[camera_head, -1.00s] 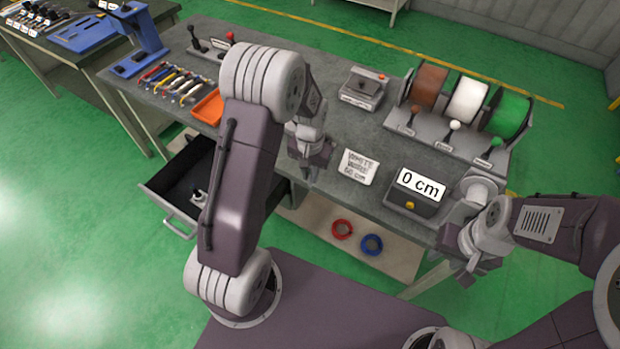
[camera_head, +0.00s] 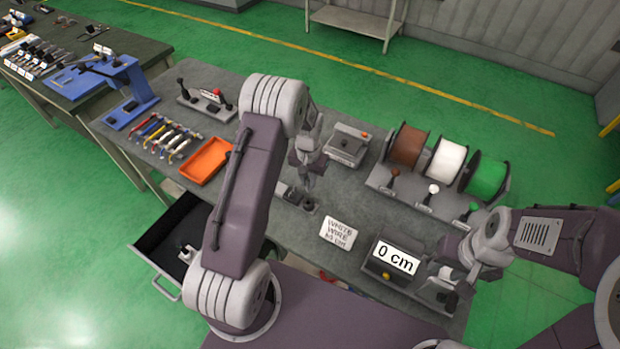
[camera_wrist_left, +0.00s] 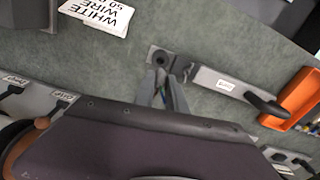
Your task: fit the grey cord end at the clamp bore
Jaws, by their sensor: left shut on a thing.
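The clamp (camera_wrist_left: 222,84) is a grey bar with a labelled plate and a black-tipped lever, lying on the bench in the left wrist view. Its bore (camera_wrist_left: 160,57) is a dark round hole in the block at its left end. In the head view the bore block (camera_head: 309,205) shows just below my left gripper (camera_head: 306,178); my arm hides part of the clamp. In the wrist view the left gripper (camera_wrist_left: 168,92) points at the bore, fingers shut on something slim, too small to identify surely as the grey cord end. My right gripper (camera_head: 462,268) is at the bench's right end.
Wire spools (camera_head: 447,160) stand at the back right. An orange tray (camera_head: 207,161) is at the left, and an open drawer (camera_head: 172,240) juts out at the front.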

